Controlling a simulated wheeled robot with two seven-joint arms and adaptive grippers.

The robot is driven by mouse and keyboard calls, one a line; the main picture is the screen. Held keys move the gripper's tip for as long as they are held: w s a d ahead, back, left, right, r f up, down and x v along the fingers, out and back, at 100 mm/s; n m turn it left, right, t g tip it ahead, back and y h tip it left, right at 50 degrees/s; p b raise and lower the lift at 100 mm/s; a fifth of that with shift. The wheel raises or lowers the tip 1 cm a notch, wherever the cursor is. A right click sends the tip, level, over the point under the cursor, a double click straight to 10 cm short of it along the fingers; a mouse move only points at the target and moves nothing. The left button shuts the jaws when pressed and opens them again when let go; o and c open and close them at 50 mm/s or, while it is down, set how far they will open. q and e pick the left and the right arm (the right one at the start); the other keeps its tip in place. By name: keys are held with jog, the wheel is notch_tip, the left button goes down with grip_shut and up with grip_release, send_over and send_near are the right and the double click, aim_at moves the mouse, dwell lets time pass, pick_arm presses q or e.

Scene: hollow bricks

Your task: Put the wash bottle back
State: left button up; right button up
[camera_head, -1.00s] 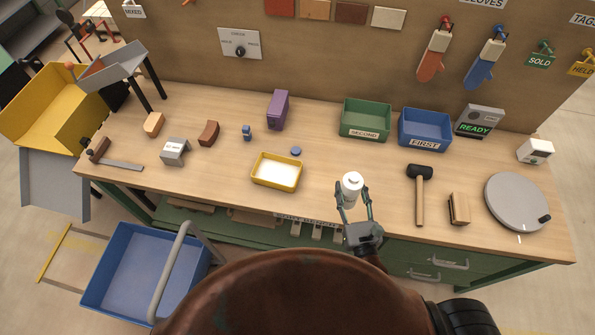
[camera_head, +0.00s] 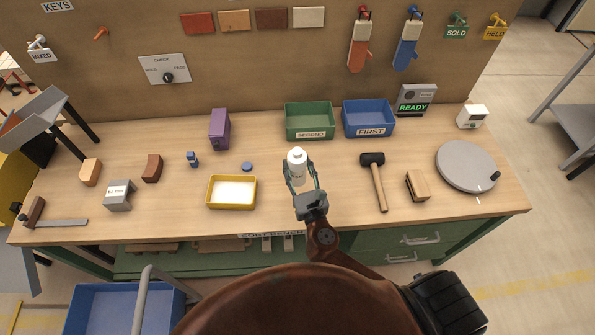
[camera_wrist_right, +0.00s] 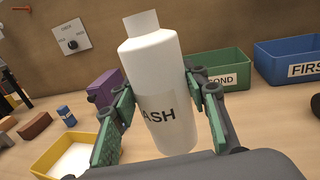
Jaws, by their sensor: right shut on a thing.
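The wash bottle is white with a white cap and dark lettering; it shows in the head view (camera_head: 297,165) and large in the wrist view (camera_wrist_right: 157,80). My right gripper (camera_head: 303,180) is shut on the bottle, with one finger on each side of its body, also seen in the right wrist view (camera_wrist_right: 163,115). The bottle is nearly upright, tilted slightly in the wrist view. I cannot tell whether its base touches the bench. My left gripper is not in view.
A yellow tray (camera_head: 231,205) with white contents and a blue disc (camera_head: 247,166) lie left of the bottle. Behind stand a green SECOND bin (camera_head: 309,134) and a blue FIRST bin (camera_head: 370,131). A mallet (camera_head: 378,185), a brown block (camera_head: 418,186) and a grey turntable (camera_head: 467,165) are to the right.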

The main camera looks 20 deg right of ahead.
jog(key=shift+w+d+f+b, duration=0.3)
jog(key=shift+w+f+b, duration=0.3)
jog(key=shift+f, duration=0.85)
jog(key=shift+w+d+f+b, duration=0.35)
jog(key=shift+w+f, duration=0.4)
jog(key=shift+f, duration=0.65)
jog(key=shift+w+d+f+b, duration=0.2)
jog(key=shift+w+f+b, duration=0.45)
jog(key=shift+f, duration=0.8)
jog(key=shift+f, duration=0.15)
jog(key=o, duration=1.6)
jog(key=shift+c, duration=0.2)
jog(key=shift+s, duration=0.15)
jog(key=s, duration=0.4)
jog(key=s+a, duration=0.1)
jog(key=s, duration=0.6)
jog(key=shift+s+a, duration=0.25)
jog(key=shift+s, duration=0.05)
